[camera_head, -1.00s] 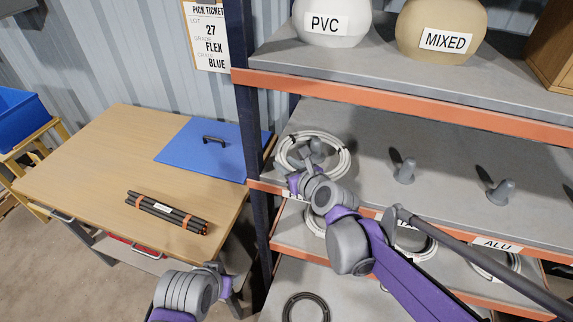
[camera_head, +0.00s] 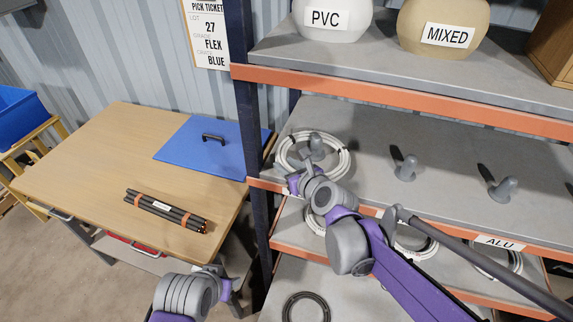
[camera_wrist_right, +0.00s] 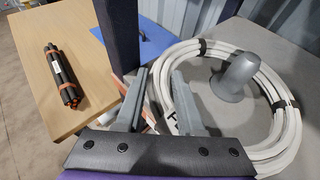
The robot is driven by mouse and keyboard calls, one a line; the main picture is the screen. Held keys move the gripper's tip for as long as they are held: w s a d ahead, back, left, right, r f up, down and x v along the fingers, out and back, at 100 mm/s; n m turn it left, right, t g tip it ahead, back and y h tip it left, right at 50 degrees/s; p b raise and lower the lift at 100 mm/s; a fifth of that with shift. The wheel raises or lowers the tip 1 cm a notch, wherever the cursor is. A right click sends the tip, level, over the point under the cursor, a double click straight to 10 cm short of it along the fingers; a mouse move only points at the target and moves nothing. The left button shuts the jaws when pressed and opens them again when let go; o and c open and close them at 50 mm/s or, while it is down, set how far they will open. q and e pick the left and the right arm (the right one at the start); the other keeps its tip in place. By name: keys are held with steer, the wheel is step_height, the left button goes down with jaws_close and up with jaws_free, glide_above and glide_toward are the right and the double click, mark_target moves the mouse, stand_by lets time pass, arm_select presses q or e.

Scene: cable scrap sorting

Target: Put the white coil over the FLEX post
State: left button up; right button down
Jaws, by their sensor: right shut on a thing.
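The white coil (camera_head: 346,158) surrounds the leftmost grey post (camera_head: 317,145) on the middle shelf. It also surrounds the post (camera_wrist_right: 236,78) in the right wrist view, where dark ties hold the coil (camera_wrist_right: 291,125). My right gripper (camera_head: 300,166) is shut on the coil's left side; the white strands pass between its fingers (camera_wrist_right: 157,82). I cannot tell whether the coil touches the shelf. The label below this post is hidden behind my gripper, so its name is not readable. My left gripper (camera_head: 232,290) is low at the table's front right; its fingers are unclear.
Bare posts (camera_head: 406,168) stand to the right on the same shelf (camera_head: 450,180). A dark upright (camera_head: 254,150) rises beside the coil. More coils lie on lower shelves. The wooden table (camera_head: 90,170) holds a black cable bundle (camera_head: 166,211) and a blue panel (camera_head: 195,155).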

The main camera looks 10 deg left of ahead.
steer(key=shift+c, duration=2.2)
jaws_free()
steer(key=shift+r+p, duration=0.95)
steer(key=shift+r, duration=2.6)
arm_select(q)
steer(key=r, duration=0.1)
steer(key=w+r, duration=0.1)
steer(key=r, duration=0.1)
steer(key=shift+w, duration=0.2)
